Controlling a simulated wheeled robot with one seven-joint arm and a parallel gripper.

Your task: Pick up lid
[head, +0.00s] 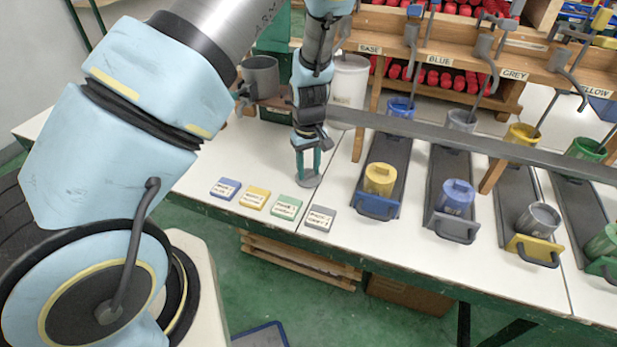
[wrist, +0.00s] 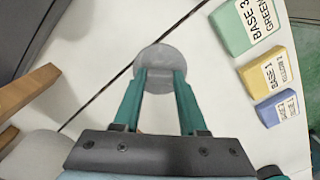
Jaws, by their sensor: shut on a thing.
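The lid is a grey round disc with a raised grip on top; it shows at the white table in the head view (head: 308,181) and ahead of the fingers in the wrist view (wrist: 160,56). My gripper (head: 308,151) points down with its teal fingers closed on the lid's grip, which sits between the fingertips in the wrist view (wrist: 160,77). The disc is at or very near the table surface; I cannot tell whether it touches.
Labelled blue (head: 225,188), yellow (head: 254,197), green (head: 286,207) and grey (head: 318,218) blocks lie in front of the lid. To the right, sloped trays hold a yellow pot (head: 380,179), a blue pot (head: 457,197) and others. A white bucket (head: 349,82) stands behind.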

